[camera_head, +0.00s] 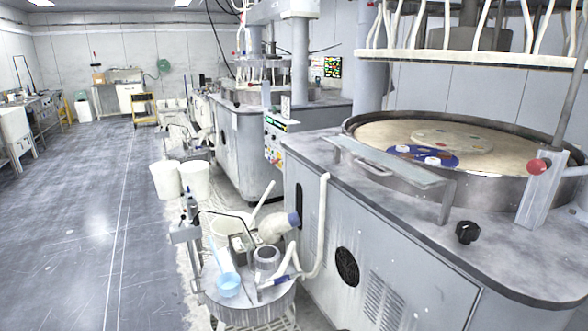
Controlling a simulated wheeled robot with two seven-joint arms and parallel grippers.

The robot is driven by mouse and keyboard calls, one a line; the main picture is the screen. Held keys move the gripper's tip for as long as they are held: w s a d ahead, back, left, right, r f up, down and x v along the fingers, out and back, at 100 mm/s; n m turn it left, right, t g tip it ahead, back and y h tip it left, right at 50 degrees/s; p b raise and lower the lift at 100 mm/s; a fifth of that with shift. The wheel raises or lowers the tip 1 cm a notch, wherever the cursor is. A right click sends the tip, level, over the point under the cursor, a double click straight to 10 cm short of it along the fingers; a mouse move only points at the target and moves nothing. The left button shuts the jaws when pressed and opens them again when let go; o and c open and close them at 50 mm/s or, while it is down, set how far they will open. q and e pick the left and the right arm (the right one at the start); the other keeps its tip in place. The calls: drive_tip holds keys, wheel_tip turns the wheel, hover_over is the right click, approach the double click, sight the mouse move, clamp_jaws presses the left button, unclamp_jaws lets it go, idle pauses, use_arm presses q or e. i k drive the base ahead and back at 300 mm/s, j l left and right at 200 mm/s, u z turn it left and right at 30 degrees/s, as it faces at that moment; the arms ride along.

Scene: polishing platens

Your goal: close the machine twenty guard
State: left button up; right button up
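A large grey polishing machine (390,245) fills the right side of the head view. Its round platen (376,133) sits inside a raised metal rim. A disc with a blue part (423,155) lies on the platen. A flat grey metal plate on legs (392,163) stands at the near edge of the rim. I cannot tell whether this plate is the guard, and no readable number twenty shows. A red knob (537,167) is on a bracket at the right. Neither of my grippers is in view.
A round cart (250,301) with bottles and a blue cup stands against the machine's left side. Two white buckets (180,179) are behind it. Another machine (239,150) stands farther back. The floor (75,215) at the left is clear.

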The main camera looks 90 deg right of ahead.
sight(407, 170)
drive_tip(key=z, duration=0.4)
drive_tip(key=i+z, duration=0.1)
drive_tip(key=z, duration=0.35)
drive_tip(key=j+z, duration=0.1)
drive_tip(key=z, duration=0.75)
drive_tip(key=i+j+z, duration=0.1)
drive_tip(key=z, duration=0.3)
drive_tip(key=j+z, duration=0.1)
drive_tip(key=z, duration=0.3)
